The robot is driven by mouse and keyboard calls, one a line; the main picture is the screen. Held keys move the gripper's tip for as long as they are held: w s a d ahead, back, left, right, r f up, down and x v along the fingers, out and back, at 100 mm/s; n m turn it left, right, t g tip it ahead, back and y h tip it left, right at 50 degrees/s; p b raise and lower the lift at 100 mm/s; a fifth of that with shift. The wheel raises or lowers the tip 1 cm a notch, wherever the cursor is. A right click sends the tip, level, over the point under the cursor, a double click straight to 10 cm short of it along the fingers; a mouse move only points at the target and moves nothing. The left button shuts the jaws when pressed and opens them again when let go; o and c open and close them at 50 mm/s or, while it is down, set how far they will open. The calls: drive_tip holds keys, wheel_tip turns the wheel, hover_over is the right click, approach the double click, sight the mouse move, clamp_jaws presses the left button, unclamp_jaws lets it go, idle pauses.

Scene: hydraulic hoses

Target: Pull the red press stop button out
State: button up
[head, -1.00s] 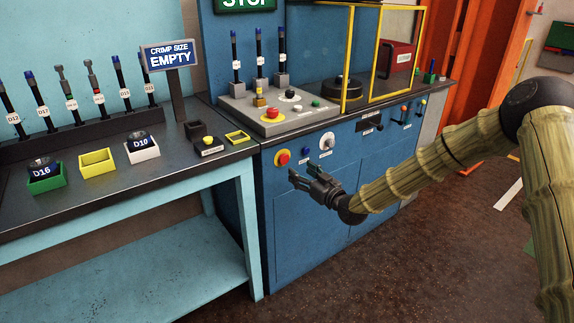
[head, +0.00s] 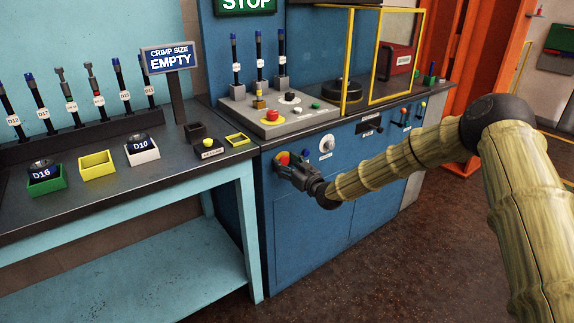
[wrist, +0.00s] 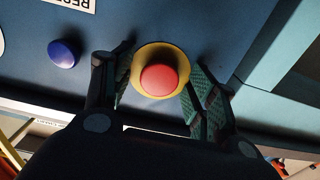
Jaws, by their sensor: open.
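The red press stop button (head: 282,158) sits on a yellow ring on the front face of the blue cabinet. In the wrist view the red button (wrist: 159,78) shows whole, with its yellow ring (wrist: 146,56) around it. My gripper (head: 283,165) is right at the button in the head view and covers part of it. In the wrist view my gripper (wrist: 160,92) is open, with one finger on each side of the button. Gaps show between the fingers and the red cap; I cannot tell how deep the fingertips reach along it.
A blue button (wrist: 64,53) is beside the stop button, and a white dial (head: 326,145) is further right on the cabinet (head: 345,210). A second red button (head: 271,115) is on the grey panel above. The light blue workbench (head: 243,200) stands close on the left.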

clamp_jaws()
drive_tip(key=shift+s+d+f, duration=0.1)
drive_tip(key=shift+s+d, duration=0.2)
drive_tip(key=shift+s, duration=0.05)
unclamp_jaws()
drive_tip(key=shift+s+d, duration=0.1)
drive_tip(key=shift+d, duration=0.05)
drive_tip(key=v, duration=1.1)
drive_tip(key=shift+s+d, duration=0.15)
drive_tip(key=shift+s, duration=0.2)
